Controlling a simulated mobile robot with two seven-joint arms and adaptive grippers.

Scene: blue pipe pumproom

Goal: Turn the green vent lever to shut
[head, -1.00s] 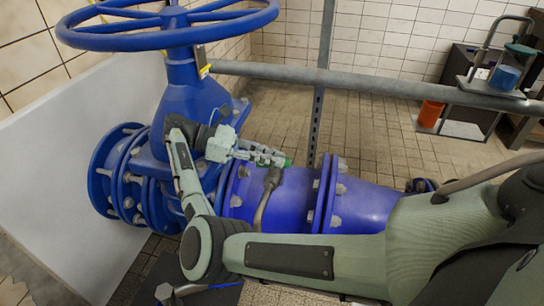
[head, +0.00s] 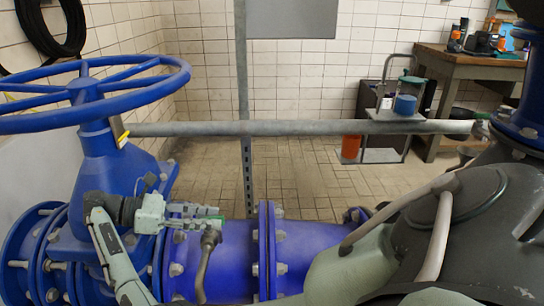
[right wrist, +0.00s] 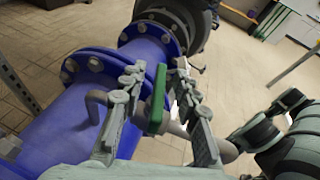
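The green vent lever (head: 217,220) shows only as a small green patch at the fingertips in the head view, above the blue pipe. In the right wrist view the green lever (right wrist: 157,100) stands lengthwise between the two fingers, with a gap on each side. My right gripper (head: 200,217) is open around the lever; its fingers also show in the right wrist view (right wrist: 156,72). A bent grey pipe (head: 207,262) rises from the blue pipe (head: 232,248) just below the fingertips. My left gripper is in neither current view.
A large blue handwheel (head: 150,75) on its valve body stands left of my gripper. A grey rail (head: 300,128) runs across behind the pipe. A trolley, an orange container (head: 351,147) and a wooden bench (head: 470,63) stand further back. Tiled floor between is clear.

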